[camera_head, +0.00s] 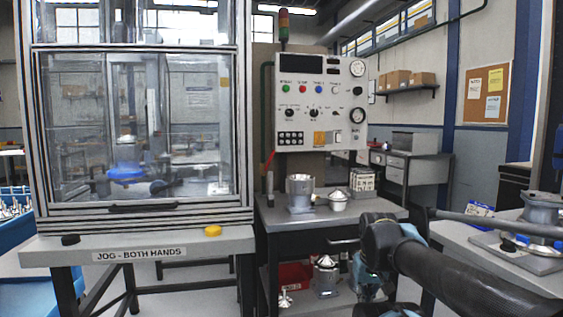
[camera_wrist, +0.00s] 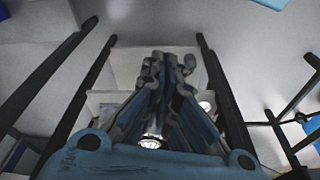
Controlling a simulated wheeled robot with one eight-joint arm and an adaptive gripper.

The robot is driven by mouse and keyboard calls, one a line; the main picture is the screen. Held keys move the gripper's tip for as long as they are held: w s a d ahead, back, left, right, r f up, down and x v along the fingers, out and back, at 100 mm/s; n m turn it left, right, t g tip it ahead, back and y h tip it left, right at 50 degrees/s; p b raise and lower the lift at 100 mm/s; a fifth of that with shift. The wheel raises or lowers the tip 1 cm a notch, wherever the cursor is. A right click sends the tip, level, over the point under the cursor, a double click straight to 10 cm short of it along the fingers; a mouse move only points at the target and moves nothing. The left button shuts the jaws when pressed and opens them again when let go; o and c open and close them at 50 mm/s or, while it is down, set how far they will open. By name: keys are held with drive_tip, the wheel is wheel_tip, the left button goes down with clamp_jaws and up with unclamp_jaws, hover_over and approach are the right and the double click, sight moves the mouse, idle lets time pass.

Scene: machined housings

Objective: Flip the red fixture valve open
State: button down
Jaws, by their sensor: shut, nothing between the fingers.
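A small red lever (camera_head: 269,160) shows in the head view, slanting up to the right at the top of a thin vertical pipe. It stands left of the control panel, at the back left of the dark side bench (camera_head: 330,219). I take this lever for the valve handle. My gripper (camera_wrist: 168,62) is shut and empty in the wrist view, its blue and grey fingers together. In the head view the blue gripper (camera_head: 367,278) hangs low in front of the bench, right of and well below the lever, partly hidden by my arm. The lever is not recognisable in the wrist view.
A metal cup-like housing (camera_head: 300,194) and a smaller lidded part (camera_head: 338,201) stand on the bench. A red bin (camera_head: 293,275) and another housing (camera_head: 325,277) sit on its lower shelf. The glazed press cabinet (camera_head: 140,125) is left; a fixture table (camera_head: 480,240) is right.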

sight(269, 161)
drive_tip(key=w+a+r+m+t+y, duration=0.3)
drive_tip(key=w+a+r+t+y, duration=0.3)
drive_tip(key=w+a+r, duration=0.85)
drive_tip(key=w+a+r+m+t, duration=0.3)
drive_tip(key=w+r+m+t, duration=0.1)
drive_tip(key=w+r+m, duration=0.45)
drive_tip(key=w+a+r+m+t, duration=0.3)
drive_tip(key=w+r+m+t, duration=0.2)
drive_tip(key=w+r+m, duration=0.4)
drive_tip(key=w+a, duration=0.3)
drive_tip(key=w, duration=0.6)
drive_tip(key=w+a+n, duration=0.1)
drive_tip(key=w+a, duration=0.2)
drive_tip(key=w, duration=0.6)
drive_tip(key=shift+r, duration=0.4)
drive_tip(key=shift+w, duration=0.1)
drive_tip(key=shift+a+n, duration=0.15)
drive_tip(key=shift+n, duration=0.1)
